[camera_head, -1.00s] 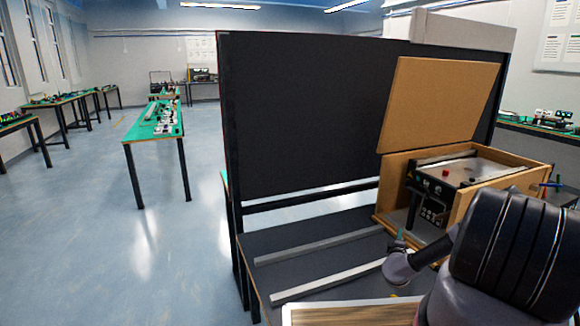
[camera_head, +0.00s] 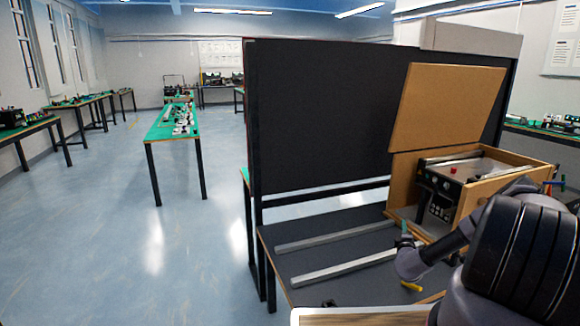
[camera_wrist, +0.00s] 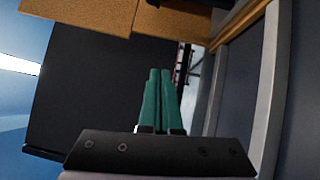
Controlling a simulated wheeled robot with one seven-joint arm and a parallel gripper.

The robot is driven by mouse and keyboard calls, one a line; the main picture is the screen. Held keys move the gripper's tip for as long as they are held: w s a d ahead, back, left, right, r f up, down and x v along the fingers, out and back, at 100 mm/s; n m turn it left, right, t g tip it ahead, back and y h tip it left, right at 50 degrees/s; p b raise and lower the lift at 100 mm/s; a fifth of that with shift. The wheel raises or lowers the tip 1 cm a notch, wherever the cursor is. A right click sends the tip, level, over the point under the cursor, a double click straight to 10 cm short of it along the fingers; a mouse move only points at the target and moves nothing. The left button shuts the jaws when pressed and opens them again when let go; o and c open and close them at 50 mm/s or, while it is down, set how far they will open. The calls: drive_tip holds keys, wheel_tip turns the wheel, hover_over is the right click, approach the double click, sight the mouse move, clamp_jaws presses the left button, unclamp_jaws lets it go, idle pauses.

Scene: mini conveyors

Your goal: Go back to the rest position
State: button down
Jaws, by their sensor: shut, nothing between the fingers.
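My gripper shows in the wrist view (camera_wrist: 158,80) with its two green fingers together and nothing between them. In the head view my gripper (camera_head: 404,230) is small, in front of the wooden box's near side and above the dark bench top. My arm reaches in from the lower right. The open wooden box (camera_head: 480,190) stands on the right of the bench with its lid (camera_head: 447,107) raised. A black device (camera_head: 440,195) with a red knob on top sits inside it.
The dark bench (camera_head: 350,219) carries two pale rails (camera_head: 345,269) and a yellow item (camera_head: 411,286). A tall black panel (camera_head: 320,120) stands behind. Tables with green tops (camera_head: 172,122) stand farther left. Open blue floor (camera_head: 120,240) lies to the left.

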drive_tip(key=w+a+r+n+y, duration=0.2)
drive_tip(key=a+r+n+y, duration=0.55)
drive_tip(key=r, duration=0.45)
drive_tip(key=w+a+r+n+y, duration=0.1)
drive_tip(key=a+r+n+y, duration=0.7)
drive_tip(key=r, duration=0.3)
drive_tip(key=s+a+r+n+g+y, duration=0.6)
drive_tip(key=s+a+r+n+g, duration=0.65)
drive_tip(key=n, duration=0.45)
drive_tip(key=s+a+r+n+g+h, duration=0.1)
drive_tip(key=s+r+n+g+h, duration=0.15)
drive_tip(key=s+r+n, duration=0.4)
drive_tip(key=s+a+r+n+g+h, duration=0.2)
drive_tip(key=s+r+n+h, duration=0.15)
drive_tip(key=s, duration=0.55)
drive_tip(key=s+d+r+n+t+h, duration=0.3)
drive_tip(key=s+d+n+h, duration=0.1)
drive_tip(key=s, duration=0.4)
drive_tip(key=s+d+r+n+t+h, duration=0.3)
drive_tip(key=s+d+r+n+h, duration=0.1)
drive_tip(key=s, duration=0.4)
drive_tip(key=shift+s+d+n, duration=0.15)
drive_tip(key=shift+d+n, duration=0.7)
drive_tip(key=shift+d, duration=0.3)
